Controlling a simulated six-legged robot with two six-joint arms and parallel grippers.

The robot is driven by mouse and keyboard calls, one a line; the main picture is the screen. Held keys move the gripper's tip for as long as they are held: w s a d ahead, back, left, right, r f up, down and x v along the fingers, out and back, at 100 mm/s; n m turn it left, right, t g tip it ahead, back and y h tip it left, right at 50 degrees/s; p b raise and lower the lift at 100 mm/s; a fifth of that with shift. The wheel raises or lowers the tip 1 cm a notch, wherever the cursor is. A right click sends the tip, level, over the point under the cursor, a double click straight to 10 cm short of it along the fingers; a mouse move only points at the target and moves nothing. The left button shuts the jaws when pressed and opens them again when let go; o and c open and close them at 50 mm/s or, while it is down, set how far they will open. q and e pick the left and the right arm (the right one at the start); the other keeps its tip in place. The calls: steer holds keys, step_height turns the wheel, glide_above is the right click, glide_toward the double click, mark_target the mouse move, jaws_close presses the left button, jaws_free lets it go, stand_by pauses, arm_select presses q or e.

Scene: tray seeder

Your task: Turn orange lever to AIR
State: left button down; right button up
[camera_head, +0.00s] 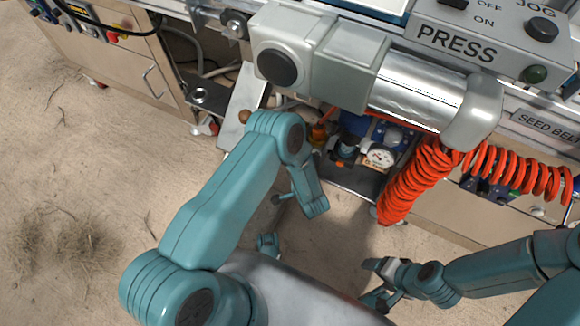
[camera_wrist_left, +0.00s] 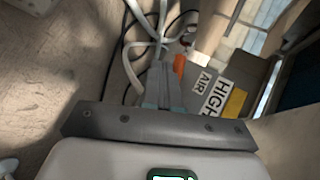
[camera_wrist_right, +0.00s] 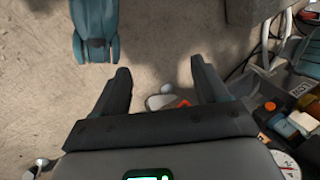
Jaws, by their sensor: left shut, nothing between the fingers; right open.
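The orange lever (camera_wrist_left: 179,65) shows in the left wrist view, just right of my left fingertips. White labels reading AIR (camera_wrist_left: 203,81) and HIGH (camera_wrist_left: 215,98) lie to its right on a grey panel. My left gripper (camera_wrist_left: 167,68) is shut and empty, its tips close beside the lever; I cannot tell if they touch it. In the head view my left arm bends down in front of the machine and its fingers cannot be made out. My right gripper (camera_head: 368,283) is open and empty, low in front of the machine; its spread fingers show in the right wrist view (camera_wrist_right: 162,80).
A pressure gauge (camera_head: 380,157) sits in the lower bay. A coiled red hose (camera_head: 405,185) hangs to its right. The grey PRESS box (camera_head: 455,45) and a thick cylinder (camera_head: 415,88) overhang the bay. White tubes (camera_wrist_left: 138,55) run near my left fingers. Sandy ground lies open at left.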

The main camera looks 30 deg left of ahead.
arm_select(q)
steer(key=p+v, duration=0.9)
steer(key=v, duration=0.7)
steer(key=shift+s, duration=0.15)
arm_select(e)
step_height(320, 180, up, 9)
steer(key=s+a, duration=0.1)
steer(key=shift+s+n+g, duration=0.2)
steer(key=shift+n+g, duration=0.1)
arm_select(q)
steer(key=shift+d, duration=0.15)
arm_select(e)
steer(key=shift+a+f, duration=0.1)
